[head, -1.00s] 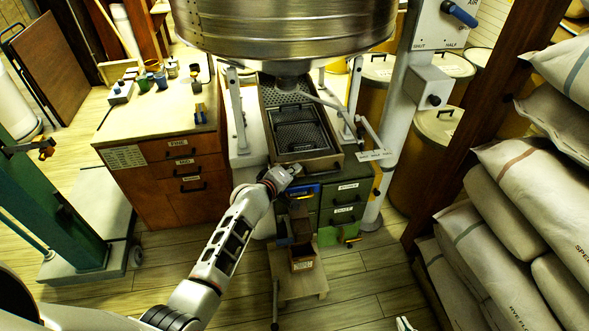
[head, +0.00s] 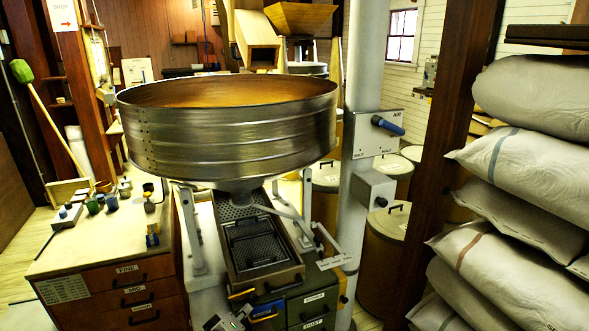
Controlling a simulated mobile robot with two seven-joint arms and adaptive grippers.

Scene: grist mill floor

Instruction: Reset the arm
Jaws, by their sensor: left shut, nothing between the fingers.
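My left gripper (head: 226,321) just shows at the bottom edge of the head view, in front of the sieve machine and below its tray. Only its tip end is visible; the arm behind it is out of the picture. It is shut and holds nothing. The sieve tray (head: 262,252) with dark mesh slopes down under the large round metal hopper (head: 230,125). My right gripper is out of view.
A grey post (head: 362,150) carries a blue-handled AIR lever (head: 387,125). Stacked flour sacks (head: 520,200) fill the right. Green drawers (head: 312,308) sit below the tray.

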